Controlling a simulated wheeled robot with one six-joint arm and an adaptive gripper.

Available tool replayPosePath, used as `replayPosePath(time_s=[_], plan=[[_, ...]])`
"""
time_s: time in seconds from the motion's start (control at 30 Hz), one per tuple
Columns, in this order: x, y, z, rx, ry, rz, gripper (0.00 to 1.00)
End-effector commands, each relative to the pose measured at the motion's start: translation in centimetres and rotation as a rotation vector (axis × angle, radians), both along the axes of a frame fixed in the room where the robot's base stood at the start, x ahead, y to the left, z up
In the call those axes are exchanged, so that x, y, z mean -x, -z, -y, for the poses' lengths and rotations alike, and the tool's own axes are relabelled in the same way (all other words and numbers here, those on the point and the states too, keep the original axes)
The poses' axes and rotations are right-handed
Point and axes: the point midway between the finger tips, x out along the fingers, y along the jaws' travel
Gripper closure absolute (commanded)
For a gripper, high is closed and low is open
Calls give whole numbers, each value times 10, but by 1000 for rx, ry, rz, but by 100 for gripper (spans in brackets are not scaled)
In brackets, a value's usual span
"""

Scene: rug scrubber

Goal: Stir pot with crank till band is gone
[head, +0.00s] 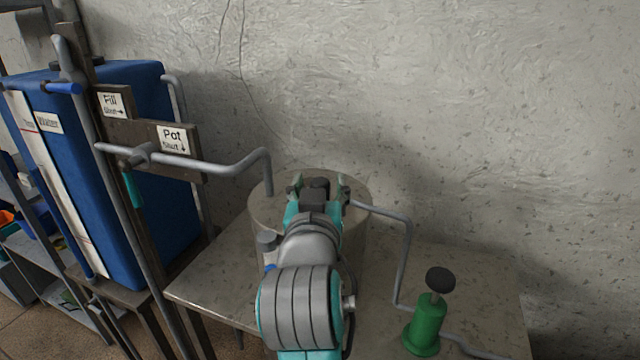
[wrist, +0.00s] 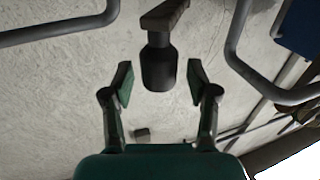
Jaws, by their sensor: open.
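The pot (head: 262,215) is a grey metal cylinder on the table, partly hidden behind my arm. My gripper (head: 318,186) is over the pot's top in the head view. In the wrist view my gripper (wrist: 160,82) is open, with one green-padded finger on each side of the crank's dark handle (wrist: 158,66). Gaps show between the handle and both fingers. The inside of the pot is hidden, and I cannot make out a band.
A grey pipe (head: 225,168) runs to the pot from the left, and another (head: 407,240) drops on the right. A green hand pump (head: 427,325) stands at the right. A blue tank (head: 150,215) and signboard (head: 160,150) stand left. The table (head: 215,285) is bare at front left.

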Motion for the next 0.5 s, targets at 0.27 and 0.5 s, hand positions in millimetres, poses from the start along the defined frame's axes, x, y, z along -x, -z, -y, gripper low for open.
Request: replayPosePath(time_s=[0.27, 0.5], plan=[[50, 1, -4, -1, -3, 0, 41], [92, 1, -6, -1, -2, 0, 41]])
